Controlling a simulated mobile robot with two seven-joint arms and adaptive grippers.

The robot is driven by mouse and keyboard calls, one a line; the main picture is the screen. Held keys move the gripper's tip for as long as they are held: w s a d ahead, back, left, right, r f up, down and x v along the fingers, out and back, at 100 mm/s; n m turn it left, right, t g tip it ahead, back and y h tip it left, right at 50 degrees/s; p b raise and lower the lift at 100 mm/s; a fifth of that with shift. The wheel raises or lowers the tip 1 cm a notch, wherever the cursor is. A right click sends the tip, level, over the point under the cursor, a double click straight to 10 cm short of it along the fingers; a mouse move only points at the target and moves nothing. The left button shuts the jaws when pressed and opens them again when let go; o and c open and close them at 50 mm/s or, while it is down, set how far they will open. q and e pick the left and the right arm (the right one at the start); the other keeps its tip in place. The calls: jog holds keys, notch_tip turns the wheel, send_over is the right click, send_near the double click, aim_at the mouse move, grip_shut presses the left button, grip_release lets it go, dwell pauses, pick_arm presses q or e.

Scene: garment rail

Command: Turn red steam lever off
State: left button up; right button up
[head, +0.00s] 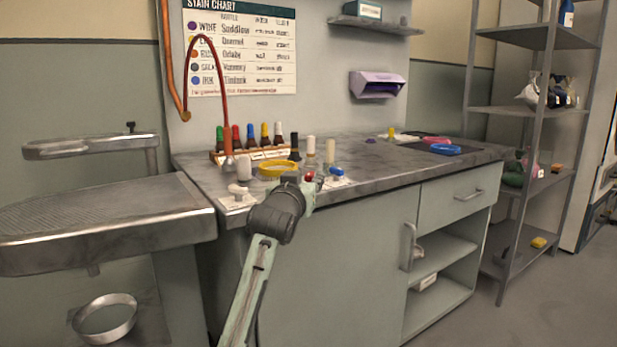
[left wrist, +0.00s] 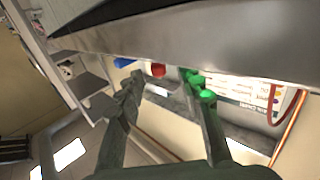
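The red knob of the lever (head: 309,177) is at the front edge of the grey counter, right by my left gripper (head: 303,188). In the left wrist view the red knob (left wrist: 158,70) lies beyond and between the two fingers of my left gripper (left wrist: 160,88). The fingers stand apart with nothing held. I cannot tell whether a finger touches the lever. A blue knob (head: 337,172) sits just right of the red one; it also shows in the left wrist view (left wrist: 123,61). The lever's base is mostly hidden by my gripper. My right gripper is not in view.
The counter (head: 400,170) holds a yellow ring (head: 279,169), a rack of several bottles (head: 250,150) and a white-knobbed lever (head: 238,190) on the left. A metal pressing board (head: 100,205) stands left. A shelf rack (head: 525,110) is at right.

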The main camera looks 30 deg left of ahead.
pick_arm(q)
jog(key=shift+x, duration=1.2)
grip_shut()
